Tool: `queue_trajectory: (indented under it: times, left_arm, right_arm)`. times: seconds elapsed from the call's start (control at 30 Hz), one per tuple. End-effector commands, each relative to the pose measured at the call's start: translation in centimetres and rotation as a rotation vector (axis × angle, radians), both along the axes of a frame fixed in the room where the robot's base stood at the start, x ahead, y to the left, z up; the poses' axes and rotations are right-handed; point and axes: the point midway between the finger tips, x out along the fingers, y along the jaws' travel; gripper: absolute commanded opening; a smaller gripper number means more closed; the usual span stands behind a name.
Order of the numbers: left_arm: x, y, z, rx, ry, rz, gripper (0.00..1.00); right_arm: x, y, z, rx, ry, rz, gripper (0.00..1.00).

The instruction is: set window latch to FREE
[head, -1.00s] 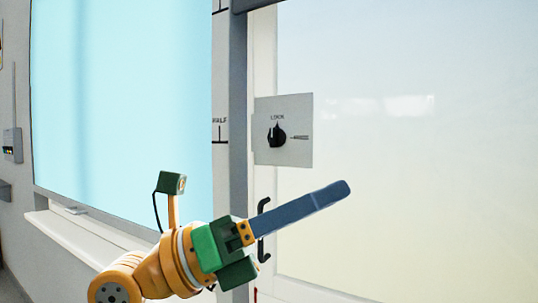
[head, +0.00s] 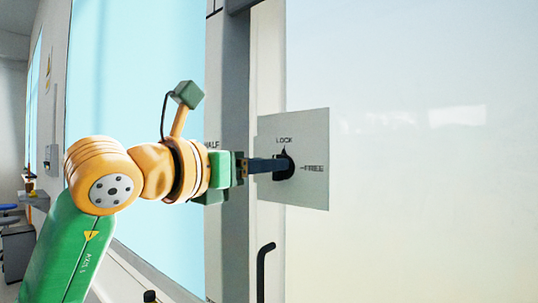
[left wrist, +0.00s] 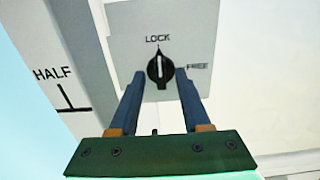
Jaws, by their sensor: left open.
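The latch is a black rotary knob (left wrist: 160,68) on a pale square plate (head: 310,190). Its white mark points up at the LOCK label (left wrist: 158,38). The FREE label (left wrist: 197,66) sits to the right of the knob. In the head view the knob (head: 286,157) is partly hidden by my left gripper (head: 279,165). In the left wrist view the left gripper (left wrist: 160,77) is open, with one blue finger on each side of the knob's lower part. I cannot tell whether the fingers touch it. My right gripper is not in view.
A dark bar handle (head: 262,270) stands on the frame below the plate. A grey vertical post (head: 234,90) and a strip marked HALF (left wrist: 52,74) lie left of the plate. The large pale panel (head: 430,220) to the right is clear.

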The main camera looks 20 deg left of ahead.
Motion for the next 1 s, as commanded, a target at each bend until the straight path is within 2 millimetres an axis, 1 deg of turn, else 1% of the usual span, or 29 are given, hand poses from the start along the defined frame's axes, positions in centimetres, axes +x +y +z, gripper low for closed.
queue_trajectory:
  times: [0.03, 0.1, 0.3, 0.33, 0.37, 0.4, 0.5, 0.8, 1.0]
  left_arm:
    - [0.48, -0.19, 0.18, -0.001, 0.001, -0.001, 0.47]
    - [0.86, -0.33, 0.03, -0.001, 0.001, -0.001, 0.47]
    - [0.93, -0.38, -0.07, 0.0, -0.001, -0.002, 0.47]
    - [0.93, -0.38, -0.07, 0.0, -0.001, -0.002, 0.42]
    - [0.92, -0.37, -0.07, 0.0, -0.001, -0.002, 0.34]
    - [0.92, -0.37, -0.07, 0.0, -0.001, -0.002, 0.23]
    - [0.91, -0.38, -0.07, 0.0, -0.001, -0.002, 0.0]
    - [0.9, -0.38, -0.03, 0.009, -0.004, -0.002, 0.0]
    - [0.89, -0.4, 0.04, 0.076, -0.029, -0.002, 0.0]
  right_arm:
    - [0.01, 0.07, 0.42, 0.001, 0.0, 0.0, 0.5]
    - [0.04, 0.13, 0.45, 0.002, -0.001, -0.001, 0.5]
    - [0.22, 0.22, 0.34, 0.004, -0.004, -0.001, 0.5]
    - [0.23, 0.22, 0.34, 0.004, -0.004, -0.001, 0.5]
    - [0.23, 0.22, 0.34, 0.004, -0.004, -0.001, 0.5]
    - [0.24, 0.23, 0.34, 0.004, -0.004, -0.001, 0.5]
    - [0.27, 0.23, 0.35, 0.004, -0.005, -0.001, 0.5]
    - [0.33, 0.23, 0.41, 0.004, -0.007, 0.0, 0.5]
    - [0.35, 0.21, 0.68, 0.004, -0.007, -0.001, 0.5]
